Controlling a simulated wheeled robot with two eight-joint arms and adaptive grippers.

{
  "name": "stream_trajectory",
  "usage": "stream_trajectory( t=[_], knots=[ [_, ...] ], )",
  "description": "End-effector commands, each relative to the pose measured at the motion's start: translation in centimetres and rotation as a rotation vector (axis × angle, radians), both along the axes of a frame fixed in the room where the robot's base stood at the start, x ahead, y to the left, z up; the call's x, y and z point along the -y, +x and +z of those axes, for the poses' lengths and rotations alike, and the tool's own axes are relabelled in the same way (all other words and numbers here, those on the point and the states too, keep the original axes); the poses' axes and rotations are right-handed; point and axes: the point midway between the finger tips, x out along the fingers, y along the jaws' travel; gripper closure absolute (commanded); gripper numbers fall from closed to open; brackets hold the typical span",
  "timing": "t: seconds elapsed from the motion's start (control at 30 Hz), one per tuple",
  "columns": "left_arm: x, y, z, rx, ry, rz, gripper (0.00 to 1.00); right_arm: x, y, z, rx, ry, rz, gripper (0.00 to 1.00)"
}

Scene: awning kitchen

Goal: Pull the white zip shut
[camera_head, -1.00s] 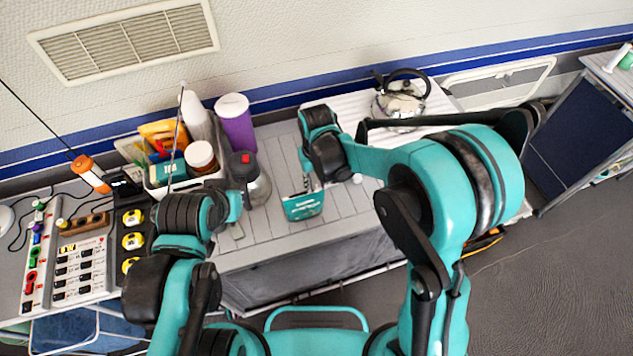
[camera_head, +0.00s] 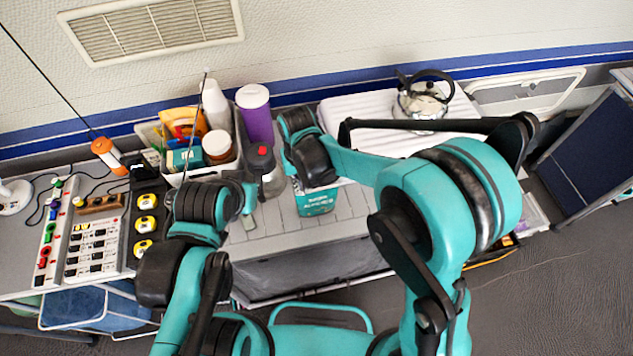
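A small teal pouch (camera_head: 316,200) with white lettering stands on the grey slatted counter, in the middle of the head view. Its upper part is hidden by my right wrist, and I cannot make out the white zip. My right gripper (camera_head: 314,170) is at the top of the pouch. Its fingers are hidden behind the wrist, so I cannot tell whether it is open or touches the pouch. My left gripper (camera_head: 248,196) is over the counter, left of the pouch and near the grey bottle. Its fingers do not show clearly.
A grey bottle (camera_head: 268,178) with a red button stands close left of the pouch. Behind it are a purple cup (camera_head: 255,115) and a filled caddy (camera_head: 236,160). A kettle (camera_head: 422,100) stands on a white ribbed surface at the back right. Switch panels (camera_head: 92,248) lie at left.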

Motion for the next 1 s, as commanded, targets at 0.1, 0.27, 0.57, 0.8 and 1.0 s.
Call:
stream_trajectory(
  t=[0.1, 0.27, 0.57, 0.8, 1.0],
  knots=[
    [0.0, 0.0, 0.0, 0.000, 0.000, 0.000, 1.00, -0.1, 0.0, 0.0, 0.000, 0.000, -0.001, 1.00],
    [0.0, 0.0, 0.0, 0.000, 0.000, 0.000, 1.00, -0.1, 0.0, 0.0, 0.000, 0.000, -0.001, 1.00],
    [0.0, 0.0, 0.0, 0.000, 0.000, 0.000, 1.00, 0.0, 0.0, 0.0, 0.000, 0.000, -0.001, 0.73],
    [0.0, 0.0, 0.0, 0.000, 0.000, 0.000, 1.00, 0.0, 0.0, 1.3, 0.000, 0.000, 0.000, 0.73],
    [0.0, 0.0, 0.0, 0.000, 0.000, 0.000, 1.00, 0.0, 0.0, 5.4, 0.000, 0.000, 0.000, 0.73]
  ],
)
